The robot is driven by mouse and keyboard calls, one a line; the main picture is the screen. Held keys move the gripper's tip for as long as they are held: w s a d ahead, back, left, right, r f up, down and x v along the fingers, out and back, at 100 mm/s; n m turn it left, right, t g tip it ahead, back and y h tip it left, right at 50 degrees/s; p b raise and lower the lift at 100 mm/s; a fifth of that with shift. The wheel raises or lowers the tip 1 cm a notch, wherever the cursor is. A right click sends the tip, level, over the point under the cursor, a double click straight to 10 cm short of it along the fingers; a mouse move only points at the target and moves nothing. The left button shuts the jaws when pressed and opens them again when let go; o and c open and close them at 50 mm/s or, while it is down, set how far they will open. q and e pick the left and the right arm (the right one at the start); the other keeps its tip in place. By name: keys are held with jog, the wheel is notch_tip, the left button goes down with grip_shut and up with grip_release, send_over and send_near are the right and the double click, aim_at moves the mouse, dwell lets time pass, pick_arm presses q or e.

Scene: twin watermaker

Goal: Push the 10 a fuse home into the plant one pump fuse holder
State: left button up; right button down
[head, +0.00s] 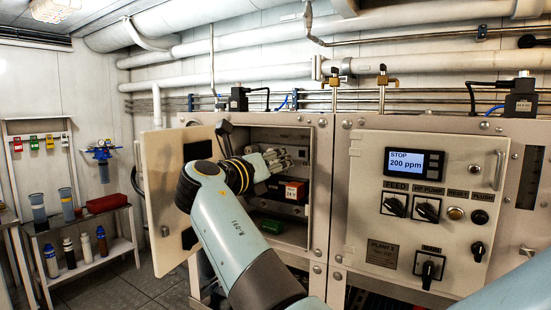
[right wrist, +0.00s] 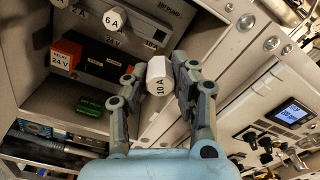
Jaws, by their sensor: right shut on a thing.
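The 10 A fuse (right wrist: 158,70), a white cylinder with its rating on the side, sits between the fingertips of my right gripper (right wrist: 158,82) in the right wrist view. The gripper is shut on it. In the head view my right gripper (head: 279,158) reaches into the open cabinet. My left gripper is not in view.
The cabinet door (head: 166,215) stands open at left. A black and orange 24 V relay (right wrist: 66,55) and a green block (right wrist: 90,105) are inside the cabinet. The control panel (head: 420,270), with knobs and a display, is to the right.

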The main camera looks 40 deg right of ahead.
aim_at(288, 158)
jog(key=shift+p+x, duration=0.7)
jog(key=shift+x, duration=2.05)
jog(key=shift+r+p, duration=0.1)
jog(key=shift+p, duration=0.25)
jog(key=shift+p, duration=0.35)
jog(key=shift+p, duration=0.35)
jog(key=shift+p, duration=0.45)
